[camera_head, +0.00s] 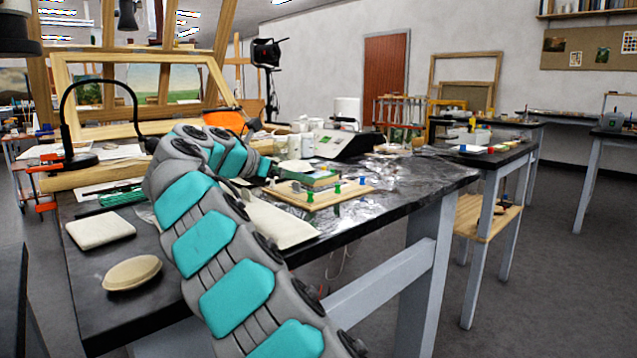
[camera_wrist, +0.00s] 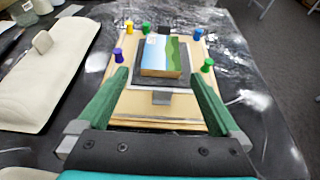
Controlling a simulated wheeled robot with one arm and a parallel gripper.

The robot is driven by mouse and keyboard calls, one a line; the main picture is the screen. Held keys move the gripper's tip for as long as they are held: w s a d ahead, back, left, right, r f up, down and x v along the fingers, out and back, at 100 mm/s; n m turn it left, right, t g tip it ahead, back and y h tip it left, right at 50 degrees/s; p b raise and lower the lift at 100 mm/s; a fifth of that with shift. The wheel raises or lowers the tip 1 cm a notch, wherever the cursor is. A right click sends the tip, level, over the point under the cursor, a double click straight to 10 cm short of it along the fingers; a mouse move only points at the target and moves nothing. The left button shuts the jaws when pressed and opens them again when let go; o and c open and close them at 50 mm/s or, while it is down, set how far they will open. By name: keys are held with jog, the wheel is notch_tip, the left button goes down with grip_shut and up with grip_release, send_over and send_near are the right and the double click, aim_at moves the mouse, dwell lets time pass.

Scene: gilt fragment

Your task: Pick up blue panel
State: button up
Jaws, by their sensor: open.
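The blue panel (camera_wrist: 160,56) is a small block with a painted blue and green top and a brown edge. It lies on a dark square plate (camera_wrist: 185,81) on a pale wooden board (camera_wrist: 135,106). It also shows in the head view, where the panel (camera_head: 318,180) lies on the board beyond my arm. My gripper (camera_wrist: 160,74) is open, with its two green fingers pointing toward the panel, one to either side. The fingers look empty. I cannot tell how high they are above the board.
Several coloured pegs stand around the panel, among them a purple peg (camera_wrist: 118,55) and a green peg (camera_wrist: 207,65). A cream padded cushion (camera_wrist: 40,85) lies left of the board. Dark, shiny sheeting covers the table. White cups and a dark device (camera_head: 345,143) stand behind.

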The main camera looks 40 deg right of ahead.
aim_at(302, 187)
jog(key=shift+x, duration=1.6)
jog(key=shift+s, duration=0.1)
jog(key=shift+a, duration=0.1)
jog(key=c, duration=1.3)
